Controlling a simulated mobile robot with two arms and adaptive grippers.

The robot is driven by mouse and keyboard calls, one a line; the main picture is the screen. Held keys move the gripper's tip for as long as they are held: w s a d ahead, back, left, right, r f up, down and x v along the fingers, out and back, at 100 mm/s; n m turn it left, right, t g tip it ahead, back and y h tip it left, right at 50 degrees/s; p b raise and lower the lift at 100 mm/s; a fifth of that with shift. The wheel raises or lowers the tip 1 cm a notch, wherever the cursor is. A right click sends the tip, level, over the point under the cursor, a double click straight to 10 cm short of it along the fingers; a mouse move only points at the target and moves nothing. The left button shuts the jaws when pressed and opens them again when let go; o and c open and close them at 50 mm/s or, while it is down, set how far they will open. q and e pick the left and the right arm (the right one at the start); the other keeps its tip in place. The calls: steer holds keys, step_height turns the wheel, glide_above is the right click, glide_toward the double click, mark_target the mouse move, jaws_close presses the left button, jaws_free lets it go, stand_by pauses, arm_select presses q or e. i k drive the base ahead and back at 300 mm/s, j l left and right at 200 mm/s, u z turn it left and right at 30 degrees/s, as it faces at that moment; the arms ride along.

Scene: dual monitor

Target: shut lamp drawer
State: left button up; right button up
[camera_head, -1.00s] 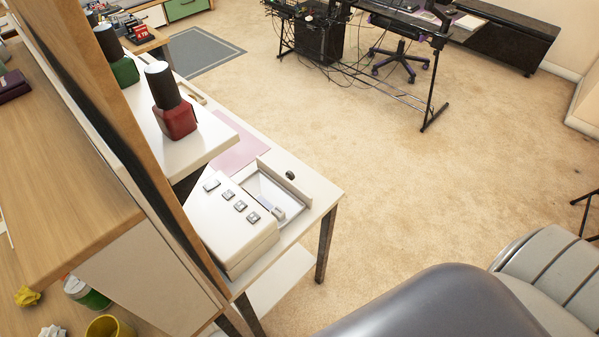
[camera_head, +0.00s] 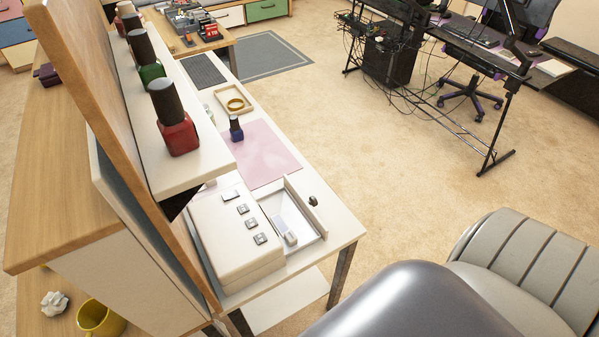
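A white lamp box (camera_head: 237,243) with several silver buttons on its top stands at the near end of a narrow white desk. Its drawer (camera_head: 308,209) is open and sticks out from the box's right side, over the desk top. A small dark knob (camera_head: 313,201) is on the drawer's outer front. A small pale block (camera_head: 291,238) lies in the drawer. Neither of my grippers is in view.
A shelf with nail polish bottles (camera_head: 173,118) rises behind the lamp. A pink mat (camera_head: 258,154), small blue bottle (camera_head: 236,129) and tray (camera_head: 234,104) lie farther along the desk. A grey ribbed seat (camera_head: 527,266) is at lower right. Open floor lies right of the desk.

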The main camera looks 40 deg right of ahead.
mark_target(298, 212)
steer(key=k+l, duration=0.1)
steer(key=l, duration=0.35)
steer(key=l+u, duration=0.15)
steer(key=l, duration=0.25)
steer(key=k+l, duration=0.2)
steer(key=l, duration=0.25)
steer(key=k+l+u, duration=0.1)
steer(key=l, duration=0.3)
steer(key=k+l, duration=0.1)
steer(key=l, duration=0.35)
steer(key=u, duration=0.05)
